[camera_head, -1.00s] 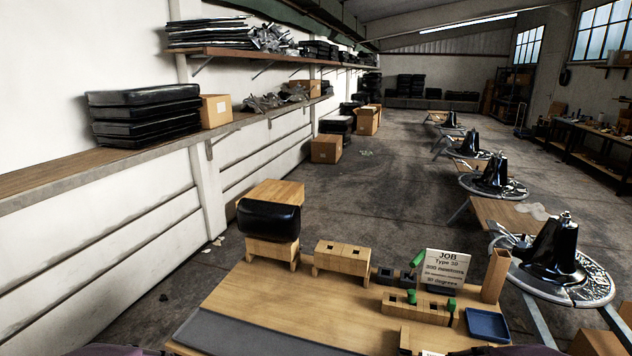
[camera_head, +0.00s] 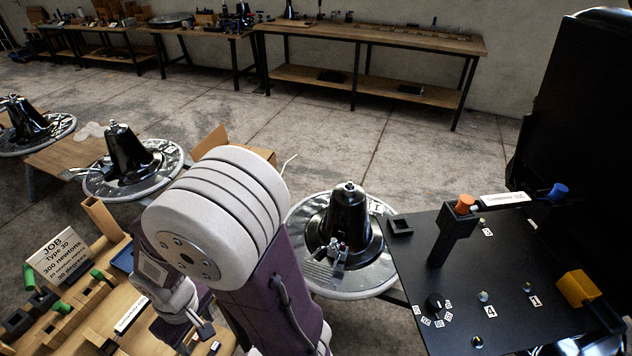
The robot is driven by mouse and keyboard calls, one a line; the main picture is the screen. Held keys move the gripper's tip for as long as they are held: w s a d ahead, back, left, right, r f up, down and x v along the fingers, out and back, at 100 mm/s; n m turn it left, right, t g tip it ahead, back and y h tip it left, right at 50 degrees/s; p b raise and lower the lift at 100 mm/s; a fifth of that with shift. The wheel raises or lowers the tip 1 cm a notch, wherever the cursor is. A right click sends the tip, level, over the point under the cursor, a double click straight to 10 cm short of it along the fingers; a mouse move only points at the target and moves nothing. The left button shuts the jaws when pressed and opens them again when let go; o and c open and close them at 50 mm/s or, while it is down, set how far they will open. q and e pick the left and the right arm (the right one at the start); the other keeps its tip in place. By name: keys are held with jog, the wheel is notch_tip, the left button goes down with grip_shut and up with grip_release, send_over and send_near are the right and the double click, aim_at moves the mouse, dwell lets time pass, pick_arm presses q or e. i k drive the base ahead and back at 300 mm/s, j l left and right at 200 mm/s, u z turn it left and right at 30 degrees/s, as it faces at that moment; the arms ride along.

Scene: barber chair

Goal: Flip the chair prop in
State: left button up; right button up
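No part labelled as a chair prop can be picked out with certainty. A black chair base (camera_head: 346,225) with a tapered column stands on a round metal plate right of my arm. A black panel (camera_head: 450,290) at the right carries an orange-capped black post (camera_head: 455,230), a labelled bar with a blue end (camera_head: 505,199), a yellow block (camera_head: 578,287) and a dial (camera_head: 435,302). One arm of mine, seemingly the right, rises in the middle. Its gripper (camera_head: 203,335) hangs low over the wooden bench; its fingers are too unclear to judge. My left gripper is not in view.
The wooden bench (camera_head: 115,345) at lower left holds a JOB sign (camera_head: 58,258), wooden blocks and green-handled parts. More chair bases (camera_head: 128,155) stand behind it. A large black upright (camera_head: 575,110) blocks the right. Open concrete floor lies toward the back workbench (camera_head: 370,40).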

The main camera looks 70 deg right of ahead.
aim_at(575, 286)
jog(key=j+z, duration=0.15)
jog(key=z, duration=4.35)
